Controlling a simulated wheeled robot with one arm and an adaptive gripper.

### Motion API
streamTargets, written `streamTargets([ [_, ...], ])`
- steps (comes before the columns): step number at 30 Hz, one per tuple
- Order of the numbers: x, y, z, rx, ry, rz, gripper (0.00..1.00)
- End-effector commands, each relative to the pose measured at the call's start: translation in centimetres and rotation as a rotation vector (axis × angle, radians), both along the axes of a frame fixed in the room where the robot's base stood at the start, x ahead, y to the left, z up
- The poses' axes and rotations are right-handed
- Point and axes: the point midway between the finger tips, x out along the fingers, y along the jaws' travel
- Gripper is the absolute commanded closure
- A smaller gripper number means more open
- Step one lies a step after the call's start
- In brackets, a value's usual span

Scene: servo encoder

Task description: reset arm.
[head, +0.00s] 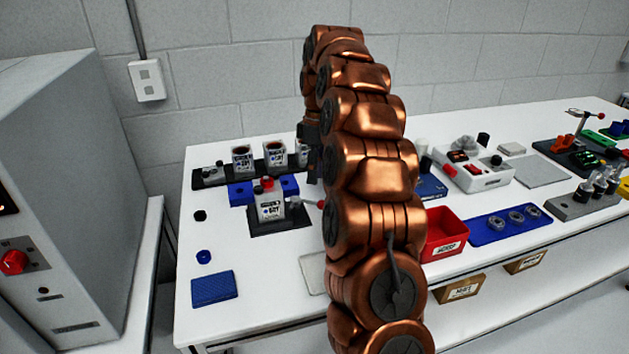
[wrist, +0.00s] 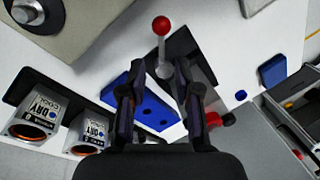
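In the wrist view, my gripper (wrist: 160,67) has its two dark fingers spread apart, with nothing held between them. A grey lever with a red ball (wrist: 162,24) shows beyond and between the fingertips; I cannot tell whether it touches them. In the head view, my copper-coloured arm arches over the bench and hides most of the gripper near the back.
Labelled white cups (head: 242,160) stand in a dark rack at the back, near a blue block (head: 240,192). A red bin (head: 444,235) and a blue tray (head: 508,226) are right of my arm. A large grey machine (head: 62,190) stands left.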

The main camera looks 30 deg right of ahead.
Motion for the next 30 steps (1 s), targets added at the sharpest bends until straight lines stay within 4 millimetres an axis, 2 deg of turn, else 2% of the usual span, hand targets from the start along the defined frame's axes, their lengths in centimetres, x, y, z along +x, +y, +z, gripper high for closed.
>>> streamTargets([
  [23,-0.1,0.1,0.6,0.001,0.004,-0.001,0.68],
  [26,-0.4,0.7,1.1,-0.001,0.004,-0.006,0.68],
  [30,-1.8,3.0,2.3,-0.007,0.010,-0.030,0.68],
])
